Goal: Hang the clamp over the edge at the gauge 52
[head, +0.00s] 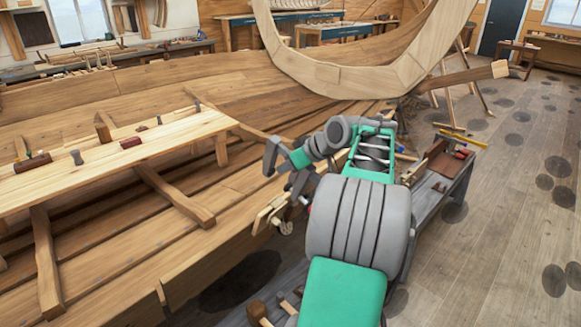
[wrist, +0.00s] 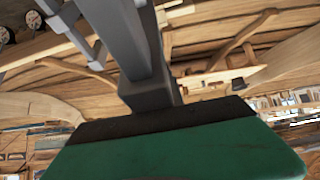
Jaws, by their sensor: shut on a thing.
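My gripper (head: 292,198) is at the middle of the head view, in front of the hull's near upper edge (head: 192,258). It is shut on the clamp (head: 268,214), a pale wooden piece, partly hidden by grey fingers. I cannot tell whether the clamp touches the edge. No gauge marking 52 can be read.
A plank staging (head: 130,150) with small tools lies across the hull at left. A grey bench (head: 455,185) with a wooden tool box (head: 440,163) stands at right, beside my arm. A large curved frame (head: 345,80) rises behind. The floor at right is open.

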